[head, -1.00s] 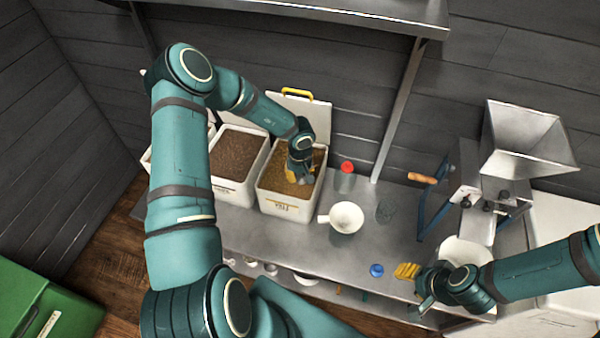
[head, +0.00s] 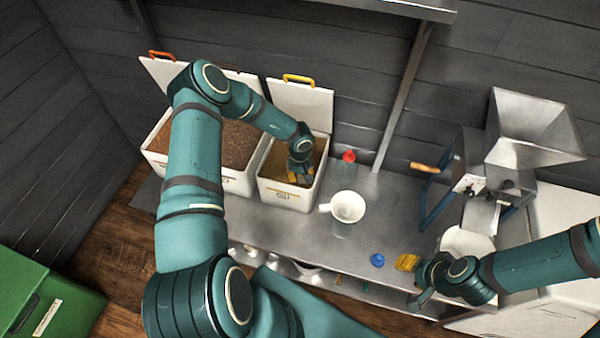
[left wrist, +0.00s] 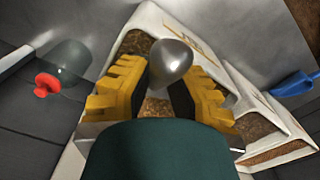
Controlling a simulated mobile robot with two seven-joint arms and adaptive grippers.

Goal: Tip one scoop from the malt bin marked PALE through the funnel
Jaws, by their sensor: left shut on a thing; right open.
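The malt bin (head: 283,197) is an open white box with grain in it and a yellow handle on its raised lid; its front marking is too blurred to read now. My left gripper (head: 300,172) is down at the bin's opening. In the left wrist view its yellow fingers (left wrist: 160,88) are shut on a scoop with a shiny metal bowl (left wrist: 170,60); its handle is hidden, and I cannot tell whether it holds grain. The white funnel (head: 348,205) stands right of the bin, over a clear vessel. My right gripper (head: 415,281) is open and empty at the bench's front right.
A second bin (head: 236,143) of darker grain, with an orange-handled lid, stands close on the left. A red-topped glass jar (head: 348,156) is behind the funnel. A blue item (head: 377,260) lies near the front edge. A metal mill (head: 500,175) stands right. Bench between is clear.

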